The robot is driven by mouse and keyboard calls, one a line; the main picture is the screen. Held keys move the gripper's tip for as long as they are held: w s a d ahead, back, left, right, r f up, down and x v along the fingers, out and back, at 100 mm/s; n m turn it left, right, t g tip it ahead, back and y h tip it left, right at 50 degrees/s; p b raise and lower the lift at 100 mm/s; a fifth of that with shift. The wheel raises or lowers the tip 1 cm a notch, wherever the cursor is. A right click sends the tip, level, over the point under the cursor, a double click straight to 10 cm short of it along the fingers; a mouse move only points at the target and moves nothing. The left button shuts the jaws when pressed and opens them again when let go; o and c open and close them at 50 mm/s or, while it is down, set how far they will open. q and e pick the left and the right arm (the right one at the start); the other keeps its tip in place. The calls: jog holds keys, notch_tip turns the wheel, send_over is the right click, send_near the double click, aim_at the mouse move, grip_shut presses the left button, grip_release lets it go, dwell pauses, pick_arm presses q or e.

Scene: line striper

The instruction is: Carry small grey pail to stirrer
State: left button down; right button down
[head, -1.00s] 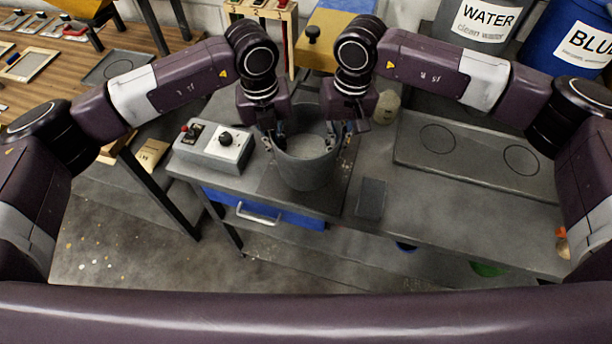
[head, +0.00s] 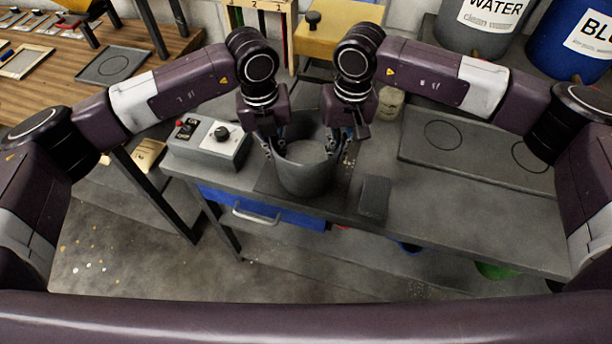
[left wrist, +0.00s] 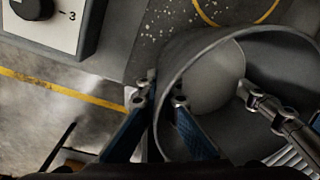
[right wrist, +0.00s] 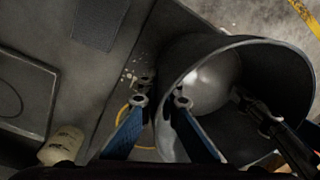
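The small grey pail (head: 306,180) is upright between my two grippers, over a dark plate (head: 265,187) beside a grey control box with a dial (head: 207,143), which looks like the stirrer. My left gripper (left wrist: 163,101) is shut on the pail's wall at its left side, one finger inside and one outside. My right gripper (right wrist: 161,100) is shut on the wall at the opposite side the same way. Part of a yellow ring (right wrist: 128,115) shows on the surface beside the pail. I cannot tell whether the pail's bottom touches the plate.
A dark block (head: 374,197) lies right of the pail. A small pale jar (head: 391,102) stands behind it. A tray with ring marks (head: 480,150) is at right, below the water bin (head: 490,25) and blue bin (head: 570,45). A blue drawer (head: 265,210) is under the bench.

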pick_arm(q)
jog(key=c, duration=2.3)
grip_release()
jog(key=shift+w+a+f, duration=0.1)
jog(key=shift+w+a, duration=0.05)
jog(key=shift+a, duration=0.05)
pick_arm(e)
jog(key=c, duration=2.3)
grip_release()
jog(key=shift+s+d+f, duration=0.1)
jog(key=shift+s+f, duration=0.05)
jog(key=shift+f, duration=0.05)
pick_arm(q)
jog(key=shift+o, duration=0.7)
jog(key=shift+d, duration=0.1)
pick_arm(e)
jog(key=shift+o, duration=0.7)
jog(key=shift+r, duration=0.1)
jog(key=shift+r, duration=0.2)
pick_arm(q)
notch_tip(320, 180, up, 12)
jog(key=shift+a, duration=0.4)
pick_arm(e)
notch_tip(320, 180, up, 12)
jog(key=shift+w+d+f, duration=0.2)
jog(key=shift+d, duration=0.15)
